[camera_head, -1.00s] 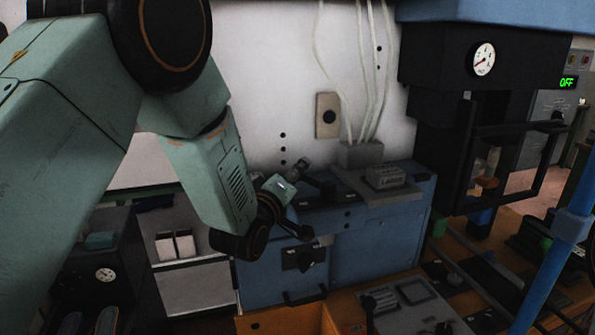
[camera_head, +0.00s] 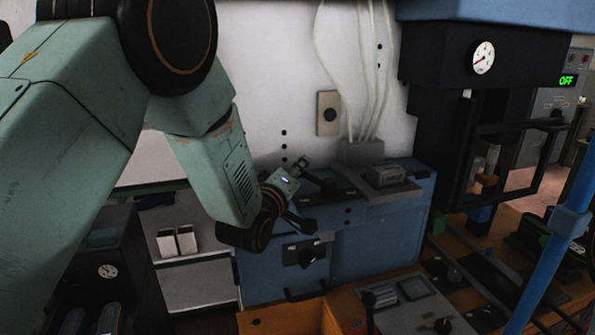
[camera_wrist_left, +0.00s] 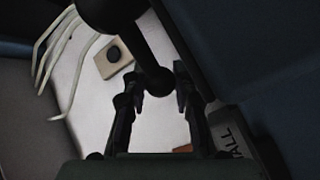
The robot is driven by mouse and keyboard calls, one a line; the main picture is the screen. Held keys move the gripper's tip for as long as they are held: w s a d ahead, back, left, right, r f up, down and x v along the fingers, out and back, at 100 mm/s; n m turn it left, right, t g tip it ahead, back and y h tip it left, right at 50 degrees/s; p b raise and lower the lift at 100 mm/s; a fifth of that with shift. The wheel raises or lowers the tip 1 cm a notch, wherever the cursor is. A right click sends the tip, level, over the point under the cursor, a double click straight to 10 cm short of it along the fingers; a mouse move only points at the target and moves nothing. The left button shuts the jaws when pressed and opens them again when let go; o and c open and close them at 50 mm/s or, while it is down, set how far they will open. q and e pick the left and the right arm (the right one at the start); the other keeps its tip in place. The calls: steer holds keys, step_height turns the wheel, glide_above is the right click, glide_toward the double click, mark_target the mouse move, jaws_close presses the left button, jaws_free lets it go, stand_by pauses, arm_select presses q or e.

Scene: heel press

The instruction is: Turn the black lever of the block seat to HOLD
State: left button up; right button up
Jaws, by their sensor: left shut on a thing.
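The black lever (camera_head: 322,184) is on top of the blue cabinet, left of the grey block seat (camera_head: 408,193). In the left wrist view it shows as a round hub at the top edge and a bar ending in a rounded knob (camera_wrist_left: 156,80). My left gripper (camera_head: 303,166) reaches in from the left over the cabinet. In the wrist view its two black fingers (camera_wrist_left: 160,88) stand on either side of the knob, shut on it. The lever's pointer and any HOLD mark cannot be made out. My right gripper is not in view.
A dark block (camera_head: 386,173) rests on the grey seat. A label ending in "ALL" (camera_wrist_left: 232,140) is close beside the fingers in the wrist view. A black press frame (camera_head: 462,150) stands at right, and an orange box (camera_head: 285,318) is below the cabinet (camera_head: 375,238).

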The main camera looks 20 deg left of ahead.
arm_select(q)
steer(key=shift+f, duration=0.15)
jaws_close()
steer(key=shift+w+d+f+m+h, duration=0.1)
steer(key=shift+w+m+h, duration=0.45)
steer(key=shift+h, duration=0.35)
steer(key=shift+w+d+m+g+h+b, duration=0.2)
steer(key=shift+m+g+h, duration=0.1)
steer(key=shift+m+h, duration=0.25)
steer(key=shift+w+d+m+g+h+b, duration=0.15)
steer(key=shift+m+g+h, duration=0.15)
steer(key=shift+h, duration=0.35)
steer(key=shift+f, duration=0.1)
steer(key=o, duration=0.5)
jaws_free()
steer(key=o, duration=0.5)
steer(key=shift+s+r, duration=0.2)
steer(key=shift+r, duration=0.05)
steer(key=shift+o, duration=0.2)
steer(key=shift+w, duration=0.1)
steer(key=shift+w, duration=0.1)
